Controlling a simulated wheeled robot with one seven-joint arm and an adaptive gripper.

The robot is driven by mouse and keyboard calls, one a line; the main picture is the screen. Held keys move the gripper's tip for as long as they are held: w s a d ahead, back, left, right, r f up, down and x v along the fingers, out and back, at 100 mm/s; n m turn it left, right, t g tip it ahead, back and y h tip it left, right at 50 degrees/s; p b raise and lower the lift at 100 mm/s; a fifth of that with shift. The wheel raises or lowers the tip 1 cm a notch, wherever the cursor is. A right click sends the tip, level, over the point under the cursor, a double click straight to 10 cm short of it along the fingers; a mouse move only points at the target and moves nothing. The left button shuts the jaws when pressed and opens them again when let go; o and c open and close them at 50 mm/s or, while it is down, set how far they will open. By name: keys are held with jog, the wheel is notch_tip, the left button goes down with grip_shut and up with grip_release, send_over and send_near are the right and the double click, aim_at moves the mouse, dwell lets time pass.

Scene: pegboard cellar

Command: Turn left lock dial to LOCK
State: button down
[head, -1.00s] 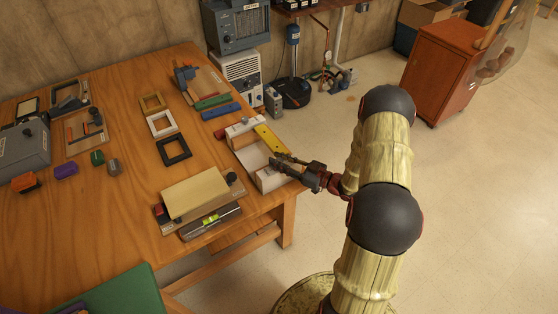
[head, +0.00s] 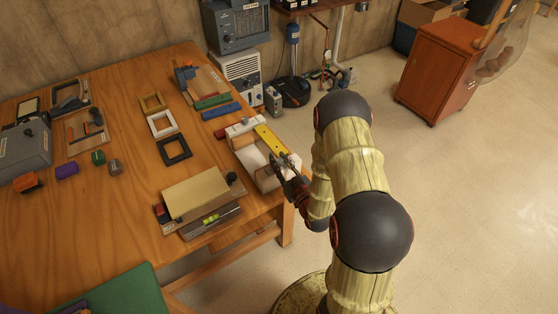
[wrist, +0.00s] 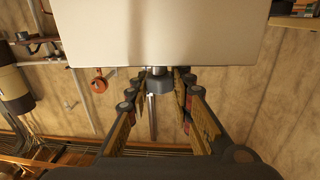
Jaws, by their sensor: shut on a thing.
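A white box-like fixture (head: 248,160) with a yellow bar (head: 270,139) stands at the right edge of the wooden table. In the wrist view its pale face (wrist: 160,35) fills the top middle. A small grey dial (wrist: 158,82) on a short shaft sits just under that face. My gripper (head: 283,161) is at the fixture's near right side; in the wrist view its fingers (wrist: 157,88) close around the dial from both sides. The dial's markings and any LOCK label are not readable. In the head view the dial is hidden by the gripper.
A tan block on a board (head: 198,193) and a spirit level (head: 213,219) lie left of the fixture. An orange cabinet (head: 437,72) stands on the floor; open floor lies right of the table.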

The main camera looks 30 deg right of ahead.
aim_at(280, 160)
jog(key=m+g+h, duration=0.1)
jog(key=m+h, duration=0.1)
jog(key=h, duration=0.1)
jog(key=m+h+b, duration=0.1)
jog(key=m+h, duration=0.1)
jog(key=h, duration=0.1)
jog(key=shift+w+a+m+g+h, duration=0.1)
jog(key=shift+a+m+g+h, duration=0.1)
jog(key=shift+m+g+h, duration=0.2)
jog(key=m+g+h+b, duration=0.1)
jog(key=m+g+h, duration=0.1)
jog(key=h, duration=0.1)
jog(key=m+g+h+b, duration=0.1)
jog(key=m+g+h, duration=0.1)
jog(key=h, duration=0.1)
jog(key=shift+d+m+g, duration=0.1)
jog(key=shift+m+g, duration=0.3)
jog(key=m+g+h, duration=0.2)
jog(key=g, duration=0.1)
jog(key=m+g+h, duration=0.1)
jog(key=m+g, duration=0.2)
jog(key=g, duration=0.1)
jog(key=shift+d+m+g+h, duration=0.15)
jog(key=shift+m+g+h, duration=0.15)
jog(key=shift+h, duration=0.1)
jog(key=shift+m+g, duration=1.05)
jog(key=shift+g, duration=0.7)
jog(key=shift+m+g, duration=1.05)
jog(key=shift+g, duration=1)
